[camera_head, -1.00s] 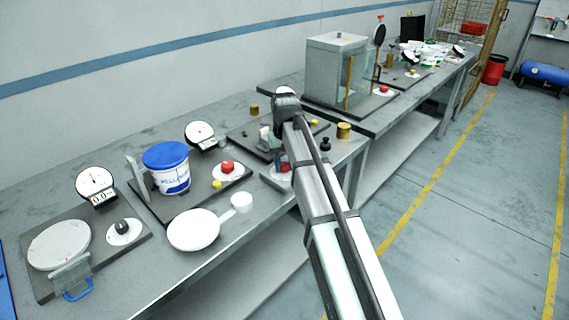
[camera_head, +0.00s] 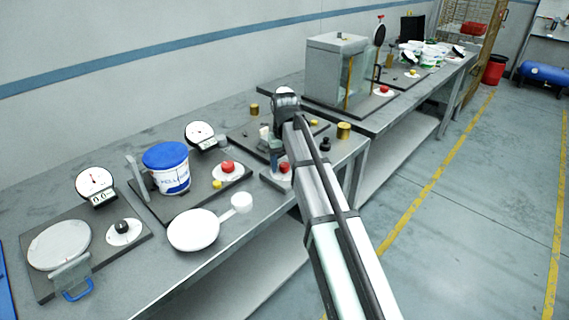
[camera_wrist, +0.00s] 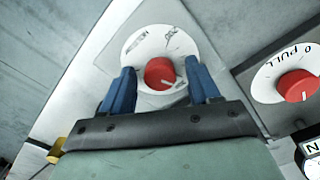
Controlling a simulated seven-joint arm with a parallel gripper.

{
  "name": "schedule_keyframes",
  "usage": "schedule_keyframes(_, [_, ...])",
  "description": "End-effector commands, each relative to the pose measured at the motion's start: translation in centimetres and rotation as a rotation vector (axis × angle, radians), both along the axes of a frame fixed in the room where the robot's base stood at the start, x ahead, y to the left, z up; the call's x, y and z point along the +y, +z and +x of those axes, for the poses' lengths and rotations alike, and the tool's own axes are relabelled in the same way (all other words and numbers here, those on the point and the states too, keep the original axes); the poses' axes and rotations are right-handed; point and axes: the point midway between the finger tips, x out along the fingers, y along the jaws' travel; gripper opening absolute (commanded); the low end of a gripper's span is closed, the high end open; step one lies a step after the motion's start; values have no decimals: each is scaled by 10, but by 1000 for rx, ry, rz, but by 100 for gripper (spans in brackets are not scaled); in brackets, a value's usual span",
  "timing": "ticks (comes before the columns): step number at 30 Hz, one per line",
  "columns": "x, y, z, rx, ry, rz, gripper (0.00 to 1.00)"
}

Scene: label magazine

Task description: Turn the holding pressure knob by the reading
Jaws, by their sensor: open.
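In the wrist view a red knob (camera_wrist: 160,73) with a pale pointer mark sits on a round white dial plate (camera_wrist: 140,48) whose markings I cannot read. My gripper (camera_wrist: 160,82) is open, with one blue finger on each side of the knob; I cannot tell whether they touch it. In the head view this knob (camera_head: 284,168) shows beside my gripper (camera_head: 276,162), partly hidden by my arm. A round gauge (camera_head: 200,134) stands to the left, its reading too small to tell. Another gauge (camera_head: 95,184) with a needle and digits stands further left.
Another red knob (camera_wrist: 297,85) on a white plate lettered "0 PULL" is at the right of the wrist view. A blue-lidded bucket (camera_head: 167,168), a black knob (camera_head: 123,226) and a white round pan (camera_head: 193,230) stand on the bench. A glass-sided cabinet (camera_head: 338,70) stands behind.

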Motion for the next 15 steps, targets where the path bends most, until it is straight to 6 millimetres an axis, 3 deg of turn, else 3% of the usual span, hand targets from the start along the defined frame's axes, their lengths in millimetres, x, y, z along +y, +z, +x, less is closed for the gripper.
schedule_keyframes(8, [0, 10, 1, -1, 0, 0, 61])
schedule_keyframes(15, [0, 48, 2, -3, 0, 1, 61])
